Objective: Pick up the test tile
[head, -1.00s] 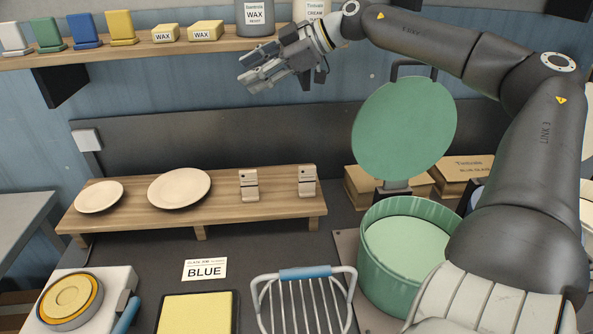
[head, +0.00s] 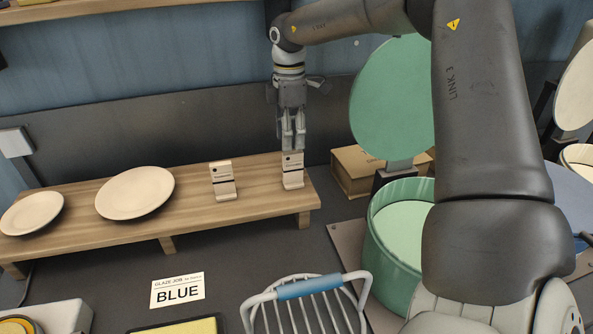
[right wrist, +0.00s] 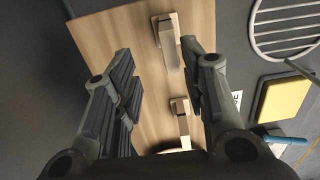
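Two small beige tiles with a dark band stand on the wooden bench: a left tile (head: 222,181) and a right tile (head: 292,172). I cannot tell which is meant by the test tile. My right gripper (head: 292,146) points down, with its fingertips at or just above the top of the right tile; contact is unclear. In the right wrist view the gripper (right wrist: 158,52) is open, and the right tile (right wrist: 166,42) shows between the fingertips, nearer the right finger. The left tile (right wrist: 181,118) also shows there. My left gripper is out of view.
Two plates (head: 135,194) (head: 32,213) lie left on the wooden bench (head: 255,203). A green drum with raised lid (head: 393,97) stands right. A wire rack (head: 310,290) and a BLUE card (head: 178,290) are in front. A cardboard box (head: 360,170) is behind.

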